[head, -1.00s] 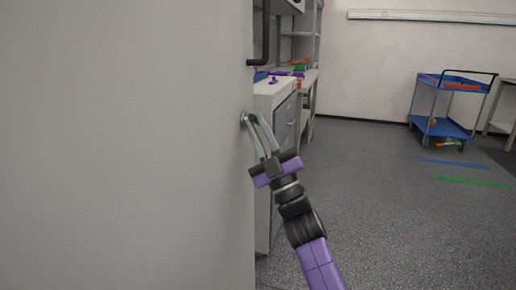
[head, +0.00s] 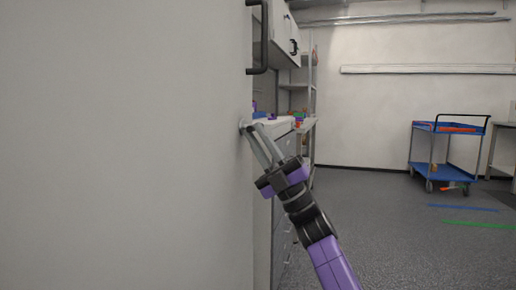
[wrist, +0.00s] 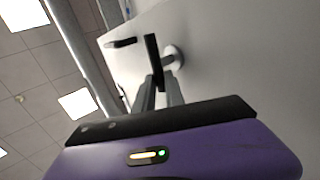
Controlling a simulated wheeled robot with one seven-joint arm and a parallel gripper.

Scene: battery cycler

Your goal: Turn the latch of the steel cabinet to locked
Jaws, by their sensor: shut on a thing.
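The steel cabinet (head: 120,150) fills the left half of the head view as a plain grey face. Its latch has a pale round base (wrist: 175,57) and a dark lever (wrist: 152,60) in the wrist view. In the head view only a bit of the latch (head: 243,126) shows at the cabinet's right edge, behind the fingers. My gripper (head: 254,131) reaches up to it, and its two grey fingers (wrist: 160,88) are shut on the lever. The fingertips partly hide the lever, so I cannot tell its exact angle against the locked mark.
A black bar handle (head: 264,40) stands out from the cabinet above the latch. A bench with drawers (head: 283,225) and shelving stand behind my arm. A blue trolley (head: 446,150) is at the far right. The floor (head: 400,240) between is clear.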

